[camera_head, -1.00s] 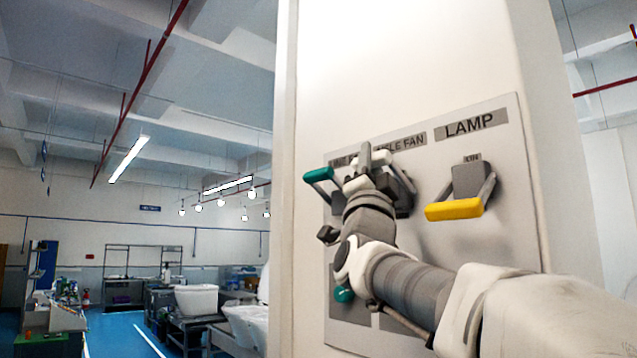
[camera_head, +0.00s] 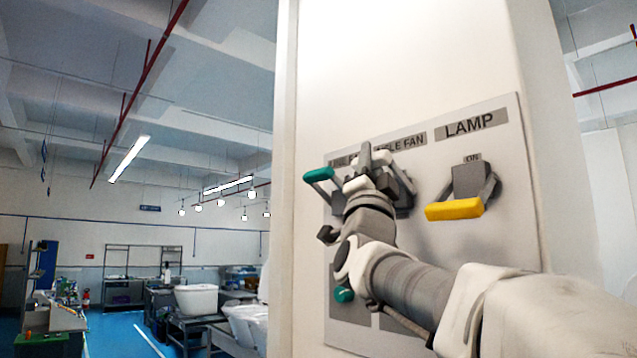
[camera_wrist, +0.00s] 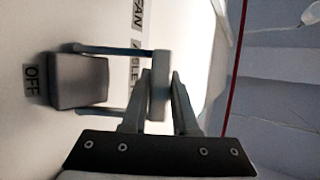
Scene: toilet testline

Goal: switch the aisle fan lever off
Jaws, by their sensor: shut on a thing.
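The aisle fan lever (camera_head: 405,188) is on a panel on the white column, mostly hidden behind my gripper (camera_head: 372,162) in the head view. In the wrist view the lever shows as a grey block (camera_wrist: 78,80) with two thin arms leading to a crosswise handle (camera_wrist: 160,84). An OFF label (camera_wrist: 32,85) is beside the block. My gripper (camera_wrist: 162,95) has one finger on each side of the handle and is shut on it. The AISLE FAN sign (camera_head: 405,143) is partly covered in the head view.
A lamp lever (camera_head: 455,209) with a yellow handle is to the right, under the LAMP sign (camera_head: 470,124). A green handle (camera_head: 318,174) is close on the left, and another green one (camera_head: 344,294) is below. Workbenches stand far off at the left.

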